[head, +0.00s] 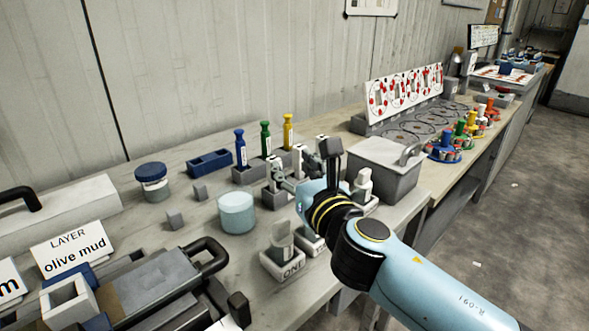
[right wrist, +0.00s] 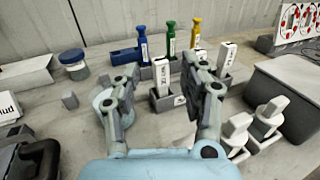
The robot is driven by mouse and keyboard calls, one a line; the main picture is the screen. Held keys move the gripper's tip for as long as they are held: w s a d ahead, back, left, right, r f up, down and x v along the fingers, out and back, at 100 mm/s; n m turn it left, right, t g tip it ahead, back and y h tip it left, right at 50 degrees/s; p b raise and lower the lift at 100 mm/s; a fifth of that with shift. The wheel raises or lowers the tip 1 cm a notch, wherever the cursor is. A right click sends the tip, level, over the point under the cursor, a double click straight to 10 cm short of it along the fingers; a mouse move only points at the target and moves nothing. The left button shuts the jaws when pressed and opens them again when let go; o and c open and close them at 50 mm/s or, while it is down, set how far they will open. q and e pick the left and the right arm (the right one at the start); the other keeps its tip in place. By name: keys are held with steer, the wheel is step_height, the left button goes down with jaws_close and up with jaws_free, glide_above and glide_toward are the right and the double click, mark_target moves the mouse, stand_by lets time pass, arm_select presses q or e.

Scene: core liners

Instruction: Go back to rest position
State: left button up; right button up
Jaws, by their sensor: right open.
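My right gripper (head: 290,183) reaches over the bench from the lower right in the head view. In the right wrist view its two fingers (right wrist: 163,78) are spread apart with nothing held between them. A white labelled piece in a grey holder (right wrist: 162,76) stands beyond and between the fingers, and a second one (right wrist: 226,55) stands beyond the right finger. My arm hides part of these pieces in the head view. My left gripper is not in view.
A pale blue jar (head: 237,213) stands left of the gripper. Blue, green and yellow bottles (head: 265,138) stand behind it. A grey lidded box (head: 385,172) is close on the right, and white pieces on grey bases (head: 283,258) are in front. Dark-handled equipment (head: 170,285) fills the front left.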

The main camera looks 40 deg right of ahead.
stand_by(0.6)
steer(key=s+d+m, duration=0.1)
steer(key=m, duration=0.1)
steer(key=s+d+m+g+h, duration=0.1)
steer(key=m, duration=0.2)
steer(key=s+d+m+g+h, duration=0.1)
steer(key=m, duration=0.1)
steer(key=shift+f, duration=0.15)
steer(key=s+d+f+m+g, duration=0.25)
steer(key=s+m+g, duration=0.3)
steer(key=m, duration=0.55)
steer(key=s+a+f+m+g+y, duration=0.3)
steer(key=s+a+m, duration=0.2)
steer(key=s+m, duration=0.25)
steer(key=s+a+f+m+g+y, duration=0.2)
steer(key=s+a+m+g+y, duration=0.1)
steer(key=s+a+m, duration=0.4)
steer(key=s+d+f+g+b, duration=0.1)
steer(key=d+f+b, duration=0.1)
steer(key=f, duration=1.3)
steer(key=s+d+f+g+b, duration=0.1)
steer(key=d+f+b, duration=0.1)
steer(key=f, duration=1.2)
steer(key=s+f+b, duration=0.2)
steer(key=s+f, duration=1.7)
steer(key=f, duration=0.1)
steer(key=shift+d+f+g+b, duration=0.25)
steer(key=shift+d+g+b, duration=0.05)
steer(key=shift+d+g, duration=0.05)
